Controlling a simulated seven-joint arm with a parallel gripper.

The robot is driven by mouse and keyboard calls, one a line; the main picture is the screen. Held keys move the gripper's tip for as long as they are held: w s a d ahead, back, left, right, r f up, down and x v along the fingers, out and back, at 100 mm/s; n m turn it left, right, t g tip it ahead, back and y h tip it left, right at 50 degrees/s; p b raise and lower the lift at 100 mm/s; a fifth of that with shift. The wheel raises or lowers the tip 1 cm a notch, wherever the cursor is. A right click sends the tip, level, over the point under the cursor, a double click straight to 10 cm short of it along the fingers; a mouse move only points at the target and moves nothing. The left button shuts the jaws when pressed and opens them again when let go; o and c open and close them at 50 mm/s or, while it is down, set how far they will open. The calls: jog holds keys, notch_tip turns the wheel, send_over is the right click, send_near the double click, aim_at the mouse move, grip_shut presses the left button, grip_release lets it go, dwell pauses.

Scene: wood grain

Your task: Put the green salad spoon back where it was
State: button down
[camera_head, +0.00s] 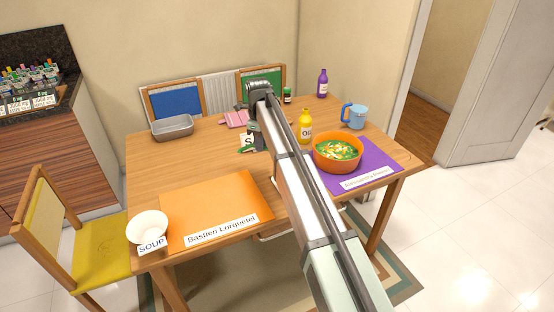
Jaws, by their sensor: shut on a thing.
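My arm reaches over the table from the lower right and hides much of its middle. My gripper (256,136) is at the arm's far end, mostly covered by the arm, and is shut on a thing. A small dark green piece (245,150) shows at the gripper, beside a white label with an "S"; it looks like part of the green salad spoon, but most of it is hidden. An orange bowl of salad (337,152) stands to the right on a purple placemat (384,167), apart from the gripper.
On the wooden table (150,160) are a grey tray (172,128), pink item (235,119), yellow oil bottle (305,126), blue jug (355,116), purple bottle (322,83), orange placemat (215,207) and white soup bowl (147,226). The left-middle table is clear.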

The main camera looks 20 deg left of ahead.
jog(key=s+a+f+n, duration=0.2)
jog(key=a+n, duration=0.7)
jog(key=shift+s+d+f, duration=0.1)
jog(key=shift+f, duration=2.3)
jog(key=shift+s+d+f, duration=0.1)
jog(key=shift+f, duration=2.35)
jog(key=c, duration=1.1)
grip_release()
notch_tip(320, 180, up, 12)
jog(key=shift+r, duration=0.15)
jog(key=shift+n, duration=0.3)
